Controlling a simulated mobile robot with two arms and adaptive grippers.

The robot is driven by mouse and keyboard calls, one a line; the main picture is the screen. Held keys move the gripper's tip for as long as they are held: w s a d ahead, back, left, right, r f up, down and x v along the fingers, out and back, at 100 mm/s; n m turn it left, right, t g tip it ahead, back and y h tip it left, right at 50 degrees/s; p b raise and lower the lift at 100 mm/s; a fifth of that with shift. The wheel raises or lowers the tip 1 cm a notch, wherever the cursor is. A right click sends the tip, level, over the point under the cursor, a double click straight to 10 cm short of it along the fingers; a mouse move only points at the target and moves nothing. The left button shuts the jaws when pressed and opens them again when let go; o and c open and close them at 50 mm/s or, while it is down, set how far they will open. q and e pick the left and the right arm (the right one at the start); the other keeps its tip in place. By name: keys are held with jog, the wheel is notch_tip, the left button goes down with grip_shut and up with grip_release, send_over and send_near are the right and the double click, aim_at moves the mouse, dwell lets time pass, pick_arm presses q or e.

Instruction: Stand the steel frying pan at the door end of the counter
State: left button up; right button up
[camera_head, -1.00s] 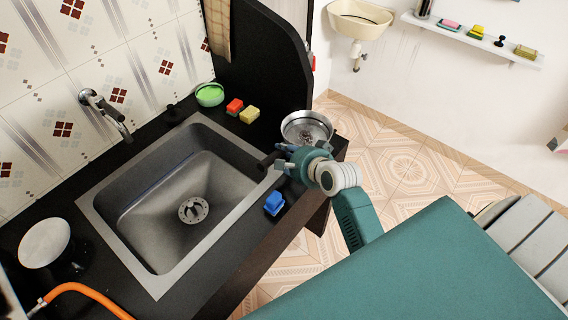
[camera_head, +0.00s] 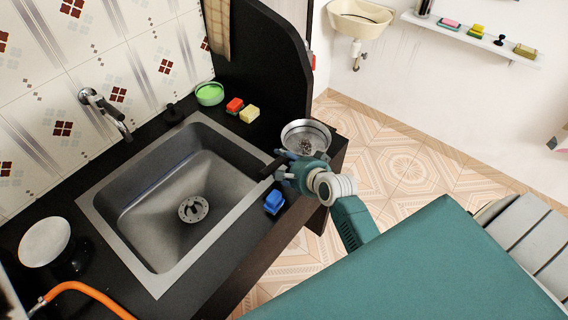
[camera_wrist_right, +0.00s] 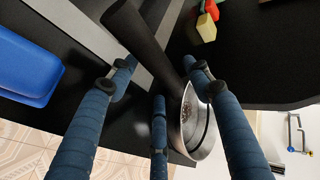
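The steel frying pan (camera_head: 306,132) is at the far right end of the black counter (camera_head: 225,262), past the sink. It looks upright and seems to rest on the counter top. Its dark handle (camera_head: 269,168) points left toward the sink. My right gripper (camera_head: 288,172) is at the handle, next to the pan. In the right wrist view the gripper's blue fingers (camera_wrist_right: 160,95) are spread apart, with the black handle (camera_wrist_right: 150,45) running between them and the pan (camera_wrist_right: 198,125) beyond. The fingers partly hide the pan there. My left gripper is not in view.
The sink (camera_head: 185,195) is left of the pan. A blue block (camera_head: 274,202) lies on the counter's front strip near my gripper. Red (camera_head: 235,105) and yellow (camera_head: 250,114) sponges and a green bowl (camera_head: 209,94) stand behind. A dark partition (camera_head: 262,55) rises at the back.

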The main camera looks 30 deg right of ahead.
jog(key=v, duration=1.2)
jog(key=shift+b, duration=0.35)
jog(key=s+a+f+n+g, duration=0.3)
jog(key=s+a+n+g, duration=0.15)
jog(key=s+n, duration=0.55)
jog(key=s+a+f+n+g, duration=0.3)
jog(key=s+a+n, duration=0.2)
jog(key=s+n, duration=0.4)
notch_tip(320, 180, down, 27)
jog(key=s+g+b, duration=0.2)
jog(key=s+d+f+b, duration=0.1)
jog(key=s+d+f, duration=0.2)
jog(key=s+f, duration=1.4)
jog(key=shift+s+f+n+g+h, duration=0.2)
jog(key=shift+f+n+g+h, duration=0.15)
jog(key=shift+f, duration=0.35)
